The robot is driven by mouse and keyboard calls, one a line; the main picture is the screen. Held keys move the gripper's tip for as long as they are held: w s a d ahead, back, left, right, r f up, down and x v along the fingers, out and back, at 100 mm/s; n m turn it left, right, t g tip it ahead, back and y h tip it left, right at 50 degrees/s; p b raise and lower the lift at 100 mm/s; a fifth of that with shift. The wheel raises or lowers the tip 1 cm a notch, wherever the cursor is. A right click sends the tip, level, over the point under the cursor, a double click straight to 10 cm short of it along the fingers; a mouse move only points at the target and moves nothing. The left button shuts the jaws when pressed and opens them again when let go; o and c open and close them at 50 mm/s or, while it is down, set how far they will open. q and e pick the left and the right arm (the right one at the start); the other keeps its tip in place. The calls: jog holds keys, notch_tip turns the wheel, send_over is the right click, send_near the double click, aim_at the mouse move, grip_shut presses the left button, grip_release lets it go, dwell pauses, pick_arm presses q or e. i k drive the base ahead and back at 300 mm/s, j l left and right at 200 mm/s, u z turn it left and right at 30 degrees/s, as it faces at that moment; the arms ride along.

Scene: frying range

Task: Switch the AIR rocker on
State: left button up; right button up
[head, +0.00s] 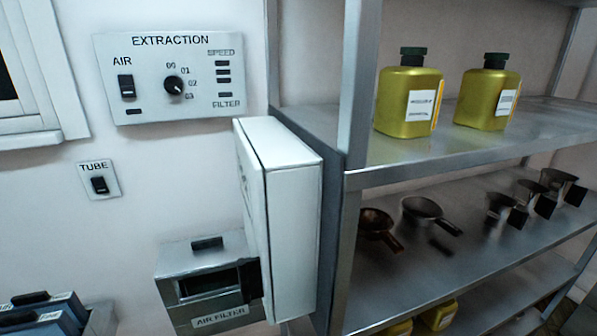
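The AIR rocker (127,87) is a small dark switch under the word AIR, at the left of the pale EXTRACTION panel (203,113) on the wall, upper left in the head view. A small dark indicator sits below the rocker and looks unlit. I cannot tell for sure which way the rocker is tipped. A black rotary knob (174,85) with numbered positions is right of the rocker, and a column of dark SPEED and FILTER indicators is at the panel's right. Neither of my grippers is in view.
A TUBE switch (99,184) is lower on the wall. A metal AIR FILTER box (185,259) with a white open door (292,175) juts out below the panel. A metal shelf (400,174) with yellow bottles and pans stands right. The wall before the panel is clear.

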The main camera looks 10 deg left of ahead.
aim_at(127, 87)
jog(key=u, duration=1.3)
